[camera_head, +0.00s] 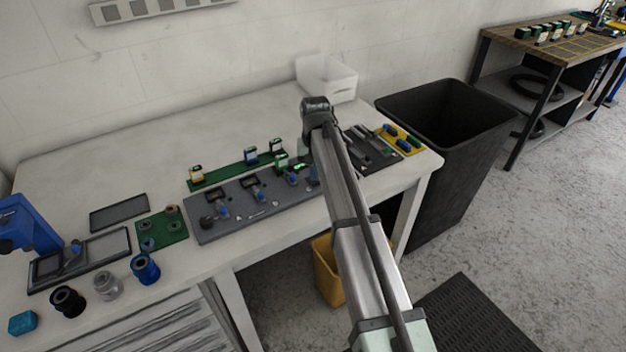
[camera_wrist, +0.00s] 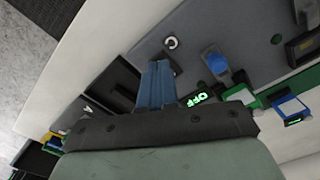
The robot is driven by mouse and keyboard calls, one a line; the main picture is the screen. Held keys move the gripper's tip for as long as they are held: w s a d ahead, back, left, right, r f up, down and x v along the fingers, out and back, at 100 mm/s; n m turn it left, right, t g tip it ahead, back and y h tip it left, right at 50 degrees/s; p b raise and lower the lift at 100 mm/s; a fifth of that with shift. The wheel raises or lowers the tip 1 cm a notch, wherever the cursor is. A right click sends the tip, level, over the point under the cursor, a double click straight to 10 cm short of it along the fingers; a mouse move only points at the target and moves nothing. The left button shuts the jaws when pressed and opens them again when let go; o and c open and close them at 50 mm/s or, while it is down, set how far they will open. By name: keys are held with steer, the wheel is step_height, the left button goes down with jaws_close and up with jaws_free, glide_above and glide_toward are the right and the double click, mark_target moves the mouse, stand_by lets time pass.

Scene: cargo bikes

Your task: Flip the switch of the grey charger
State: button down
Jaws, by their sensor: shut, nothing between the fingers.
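The grey charger panel (camera_head: 287,204) lies on the table in the head view, with dark displays, several blue parts and white markings on it. It also fills the upper part of the wrist view (camera_wrist: 190,28). My gripper (camera_head: 314,176) is over the panel's right end, its hand partly hidden behind my arm. In the wrist view its blue fingers (camera_wrist: 157,84) are shut and empty, pointing at the panel; contact cannot be told. A lit green OFF readout (camera_wrist: 201,98) is just right of the fingers. A blue knob-like part (camera_wrist: 214,63) is further right. Which part is the switch is unclear.
A green strip with battery-like blocks (camera_head: 235,170) lies behind the panel. A dark tray (camera_head: 372,150) and a yellow tray (camera_head: 400,139) are to its right. A white bin (camera_head: 327,78) stands at the back. A black waste bin (camera_head: 455,150) stands beside the table. The back left tabletop is clear.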

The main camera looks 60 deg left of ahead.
steer(key=shift+f, duration=0.85)
stand_by(0.6)
steer(key=shift+r, duration=0.1)
steer(key=shift+r, duration=3.4)
